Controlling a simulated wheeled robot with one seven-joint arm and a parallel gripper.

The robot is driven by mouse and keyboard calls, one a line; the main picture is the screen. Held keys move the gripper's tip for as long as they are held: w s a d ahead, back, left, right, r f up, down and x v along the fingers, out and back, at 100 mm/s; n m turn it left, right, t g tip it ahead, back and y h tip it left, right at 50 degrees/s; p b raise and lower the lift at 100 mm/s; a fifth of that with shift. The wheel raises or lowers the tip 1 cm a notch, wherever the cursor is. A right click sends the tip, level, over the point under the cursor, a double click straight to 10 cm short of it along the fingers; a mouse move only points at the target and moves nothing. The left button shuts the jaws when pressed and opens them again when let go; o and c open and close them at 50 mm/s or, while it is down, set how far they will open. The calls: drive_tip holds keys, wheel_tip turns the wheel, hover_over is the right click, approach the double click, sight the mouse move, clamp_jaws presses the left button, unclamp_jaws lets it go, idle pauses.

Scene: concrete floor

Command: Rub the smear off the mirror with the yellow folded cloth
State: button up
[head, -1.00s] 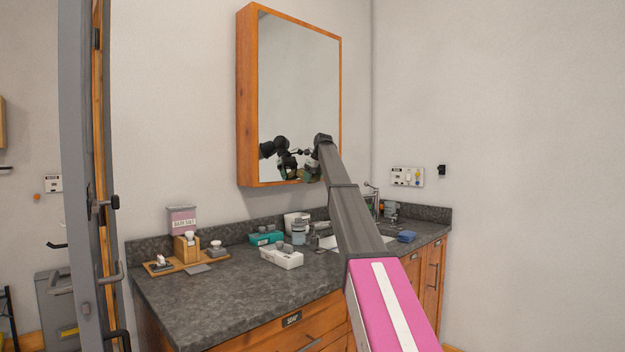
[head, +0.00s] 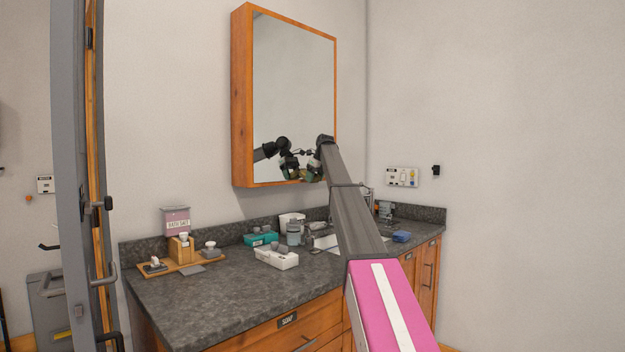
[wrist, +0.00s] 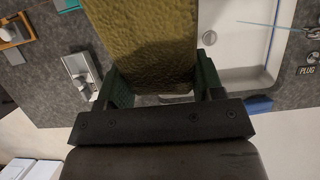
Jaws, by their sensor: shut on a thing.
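The mirror (head: 297,85) hangs on the wall in a wooden frame, above the counter, in the head view. My gripper (wrist: 160,82) is shut on the yellow folded cloth (wrist: 142,42), which sits between its green finger pads in the wrist view. In the head view my gripper (head: 314,168) is at the lower right of the mirror, with its dark reflection beside it. The cloth is too small and dark to make out there, and I cannot tell whether it touches the glass. I cannot make out a smear; my arm and the reflection cover the lower glass.
Below is a dark stone counter (head: 215,300) with a white sink (wrist: 245,45). A white tray (head: 277,258), a teal box (head: 261,239), a bath salt jar (head: 176,218) and a blue cloth (head: 401,237) stand on it. A door edge (head: 72,150) is at left.

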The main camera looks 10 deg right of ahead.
drive_tip(key=w+d, duration=0.4)
drive_tip(key=d, duration=0.1)
idle(1.1)
drive_tip(key=shift+s, duration=0.15)
drive_tip(key=shift+s+a, duration=0.85)
drive_tip(key=shift+a, duration=0.2)
drive_tip(key=shift+s+a, duration=0.1)
drive_tip(key=shift+s+a, duration=0.5)
drive_tip(key=shift+a, duration=0.25)
drive_tip(key=shift+s+a, duration=0.5)
drive_tip(key=shift+a, duration=0.3)
drive_tip(key=shift+s+a, duration=0.5)
drive_tip(key=shift+a, duration=0.25)
drive_tip(key=shift+s+a, duration=0.9)
drive_tip(key=shift+a, duration=0.15)
